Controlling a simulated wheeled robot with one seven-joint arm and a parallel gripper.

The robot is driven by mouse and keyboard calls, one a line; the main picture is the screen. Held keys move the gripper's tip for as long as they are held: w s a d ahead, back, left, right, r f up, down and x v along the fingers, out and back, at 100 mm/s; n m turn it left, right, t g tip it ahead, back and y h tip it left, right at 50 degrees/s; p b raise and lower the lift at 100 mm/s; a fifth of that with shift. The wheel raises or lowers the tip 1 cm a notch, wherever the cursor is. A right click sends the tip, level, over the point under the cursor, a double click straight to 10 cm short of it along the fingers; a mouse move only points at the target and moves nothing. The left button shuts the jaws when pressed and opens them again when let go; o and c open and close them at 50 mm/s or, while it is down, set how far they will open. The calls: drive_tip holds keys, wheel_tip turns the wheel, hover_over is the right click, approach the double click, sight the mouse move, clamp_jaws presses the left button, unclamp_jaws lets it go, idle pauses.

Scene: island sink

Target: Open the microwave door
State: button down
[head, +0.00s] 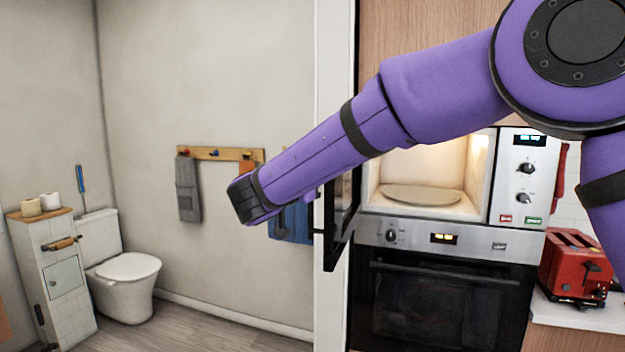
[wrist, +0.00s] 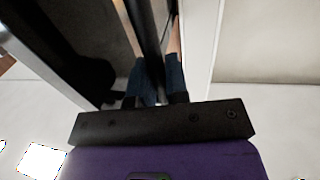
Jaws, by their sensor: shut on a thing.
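The microwave (head: 425,180) is built in above the oven, with its lit cavity and round turntable plate (head: 420,195) in plain view. Its dark door (head: 343,215) stands swung outward at the left side of the opening. My gripper (wrist: 160,72) shows in the wrist view with its two dark fingers closed around a narrow dark upright part at the door's edge. I cannot tell whether that is the handle or the frame. In the head view my forearm reaches across to the left of the door and hides the fingers.
The oven (head: 440,300) sits directly below the microwave. A white wall end (head: 333,80) stands close beside the door at the left. A red toaster (head: 575,266) is on the counter at right. Towels hang on a rack (head: 222,154); a toilet (head: 125,270) stands far left.

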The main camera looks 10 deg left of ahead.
drive_tip(key=shift+w+d+r, duration=0.1)
drive_tip(key=shift+r, duration=0.05)
drive_tip(key=c, duration=1.1)
unclamp_jaws()
drive_tip(key=shift+c, duration=0.2)
drive_tip(key=v, duration=1)
drive_tip(key=shift+s, duration=0.4)
